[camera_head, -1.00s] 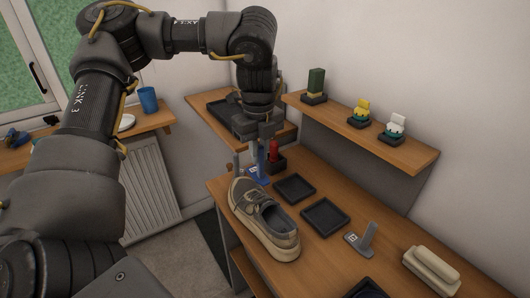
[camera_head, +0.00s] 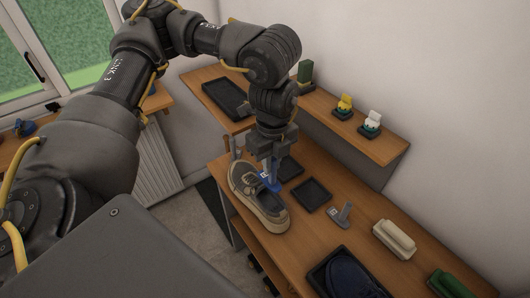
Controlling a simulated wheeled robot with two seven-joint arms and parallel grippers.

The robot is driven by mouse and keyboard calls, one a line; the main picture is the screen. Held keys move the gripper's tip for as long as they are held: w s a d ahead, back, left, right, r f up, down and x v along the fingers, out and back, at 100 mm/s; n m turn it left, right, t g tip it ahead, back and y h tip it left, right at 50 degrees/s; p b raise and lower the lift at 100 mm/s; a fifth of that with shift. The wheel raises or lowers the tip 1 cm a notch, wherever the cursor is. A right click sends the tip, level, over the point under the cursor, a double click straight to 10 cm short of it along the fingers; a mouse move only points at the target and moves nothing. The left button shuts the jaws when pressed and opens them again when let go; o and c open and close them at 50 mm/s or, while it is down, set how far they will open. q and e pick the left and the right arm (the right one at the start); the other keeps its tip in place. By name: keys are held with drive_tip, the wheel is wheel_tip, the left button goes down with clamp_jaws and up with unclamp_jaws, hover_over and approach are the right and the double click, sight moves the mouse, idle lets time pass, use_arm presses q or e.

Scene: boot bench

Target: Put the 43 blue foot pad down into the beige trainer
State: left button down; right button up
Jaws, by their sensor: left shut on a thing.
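The beige trainer (camera_head: 267,224) stands on the wooden bench, toe away from me, with its dark opening facing up. My left gripper (camera_head: 271,162) points down and is shut on the blue foot pad (camera_head: 270,183), which has a white label. In the picture the pad overlaps the trainer's right side, near the laces and the front of the opening. I cannot tell whether it touches the shoe. The number on the label is too small to read. My right gripper is not in view.
Two empty black trays, one nearer (camera_head: 312,196), lie right of the trainer. A grey foot pad with an upright grip (camera_head: 340,216) and a beige brush (camera_head: 394,240) stand farther right. A dark blue shoe (camera_head: 350,277) sits in front. A wall shelf (camera_head: 375,145) holds small items.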

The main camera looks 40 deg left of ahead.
sight(271, 177)
use_arm(q)
drive_tip(key=shift+a+f, duration=0.1)
drive_tip(key=shift+f, duration=0.1)
wheel_tip(271, 177, down, 6)
drive_tip(key=b, duration=0.5)
drive_tip(key=shift+r, duration=0.2)
drive_tip(key=shift+r, duration=0.1)
idle(0.5)
drive_tip(key=shift+f+b, duration=2)
drive_tip(key=shift+f, duration=1.25)
drive_tip(key=c, duration=1.3)
unclamp_jaws()
drive_tip(key=shift+c, duration=0.2)
